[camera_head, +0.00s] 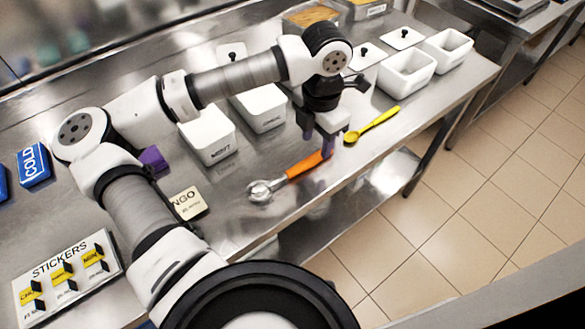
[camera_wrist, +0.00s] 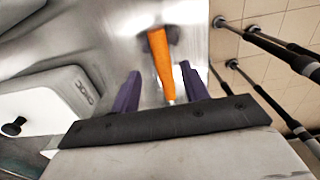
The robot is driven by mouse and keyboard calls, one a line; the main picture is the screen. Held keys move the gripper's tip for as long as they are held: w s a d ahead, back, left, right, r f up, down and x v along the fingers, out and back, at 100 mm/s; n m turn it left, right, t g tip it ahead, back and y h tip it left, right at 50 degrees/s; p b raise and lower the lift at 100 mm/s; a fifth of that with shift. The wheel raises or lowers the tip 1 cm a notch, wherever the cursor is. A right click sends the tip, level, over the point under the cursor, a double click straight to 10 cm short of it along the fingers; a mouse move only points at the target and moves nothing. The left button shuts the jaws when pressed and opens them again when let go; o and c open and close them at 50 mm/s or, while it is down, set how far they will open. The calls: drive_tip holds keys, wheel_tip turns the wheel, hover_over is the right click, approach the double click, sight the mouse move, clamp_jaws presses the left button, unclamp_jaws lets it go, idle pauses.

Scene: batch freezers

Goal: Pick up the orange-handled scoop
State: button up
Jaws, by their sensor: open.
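The orange-handled scoop (camera_head: 290,175) lies on the steel counter near its front edge. Its metal bowl points left and its orange handle points right. In the wrist view the orange handle (camera_wrist: 161,58) runs between the two purple fingers of my gripper (camera_wrist: 160,88). In the head view my gripper (camera_head: 317,140) points down over the handle's right end. The gripper is open, with a visible gap on each side of the handle. The scoop's bowl is out of the wrist view.
A yellow scoop (camera_head: 372,126) lies just right of my gripper. White tubs (camera_head: 207,137) stand behind, some with lids. A sticker board (camera_head: 66,277) and a small labelled block (camera_head: 188,203) are at left. The counter's front edge is close to the orange-handled scoop.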

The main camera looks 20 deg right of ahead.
sight(317, 155)
drive_tip(key=shift+s+d+f+p, duration=0.15)
drive_tip(key=shift+f+p, duration=0.55)
drive_tip(key=shift+f, duration=1.5)
clamp_jaws()
